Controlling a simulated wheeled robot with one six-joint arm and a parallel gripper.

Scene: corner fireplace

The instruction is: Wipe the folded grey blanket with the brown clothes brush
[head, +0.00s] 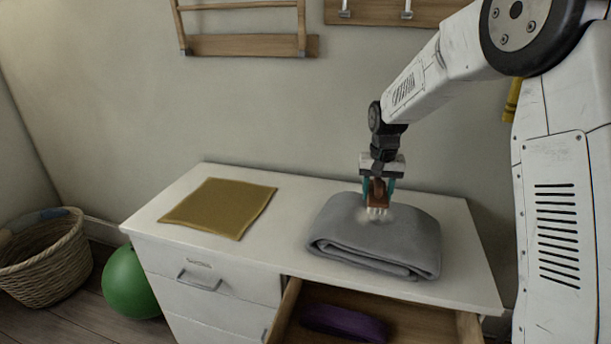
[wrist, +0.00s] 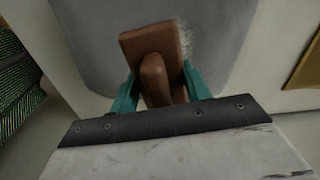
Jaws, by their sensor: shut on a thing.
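The folded grey blanket (head: 384,243) lies on the right part of the white dresser top. It also fills the upper middle of the wrist view (wrist: 95,62). My gripper (head: 378,186) is above the blanket's back part, with teal fingers shut on the brown clothes brush (head: 377,192). The brush (wrist: 154,62) sits between both fingers in the wrist view. Its pale bristles point down at the blanket and appear to touch it. A light, lint-like patch shows on the blanket around the bristles.
A mustard cloth (head: 219,207) lies flat on the left of the dresser top (head: 290,215). An open drawer below the blanket holds a purple item (head: 345,323). A wicker basket (head: 45,262) and green ball (head: 135,283) are on the floor at left. Wooden racks hang on the wall.

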